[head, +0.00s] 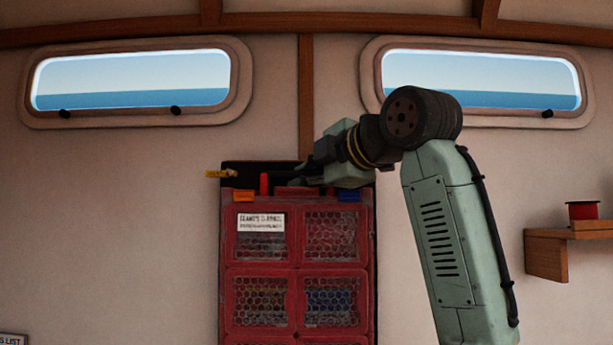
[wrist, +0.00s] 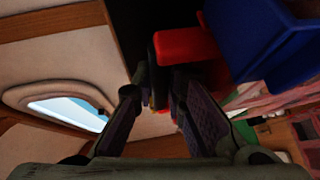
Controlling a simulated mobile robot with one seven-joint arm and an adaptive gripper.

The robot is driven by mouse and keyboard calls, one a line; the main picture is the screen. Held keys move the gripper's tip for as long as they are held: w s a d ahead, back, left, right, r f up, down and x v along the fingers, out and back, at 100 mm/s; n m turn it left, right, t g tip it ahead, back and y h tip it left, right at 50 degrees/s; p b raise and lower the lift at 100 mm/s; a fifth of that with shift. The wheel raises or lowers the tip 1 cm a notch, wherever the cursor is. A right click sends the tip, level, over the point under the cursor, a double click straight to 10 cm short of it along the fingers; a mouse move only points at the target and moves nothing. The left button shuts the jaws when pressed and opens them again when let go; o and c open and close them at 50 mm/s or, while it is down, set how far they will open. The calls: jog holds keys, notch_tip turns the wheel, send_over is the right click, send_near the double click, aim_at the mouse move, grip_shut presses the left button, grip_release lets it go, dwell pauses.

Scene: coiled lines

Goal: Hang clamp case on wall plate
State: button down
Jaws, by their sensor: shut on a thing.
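The clamp case (head: 297,262) is a red case with mesh-fronted compartments and a white label, upright in front of a dark wall plate (head: 240,172). Orange and blue clips sit at its top edge. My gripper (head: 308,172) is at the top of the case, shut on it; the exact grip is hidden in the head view. In the wrist view my gripper's dark fingers (wrist: 160,92) are close together, with red and yellow bits between them. A red part (wrist: 190,44) and a blue clip (wrist: 268,38) lie beside them. Whether the case bears on the plate is hidden.
A yellow item (head: 218,173) juts out left of the plate. Two windows (head: 135,80) are above. A wooden shelf (head: 552,256) with a red spool (head: 583,210) is at right. The wall left of the case is mostly clear.

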jog(key=shift+w+r, duration=0.2)
jog(key=shift+w, duration=0.1)
dwell(0.7)
jog(key=shift+f+b, duration=0.8)
jog(key=shift+f, duration=0.55)
dwell(0.8)
jog(key=c, duration=1.5)
grip_release()
jog(key=shift+c, duration=0.2)
jog(key=shift+f, duration=0.1)
jog(key=shift+f, duration=0.15)
jog(key=v, duration=1.2)
jog(key=shift+r, duration=0.4)
jog(key=shift+s, duration=0.1)
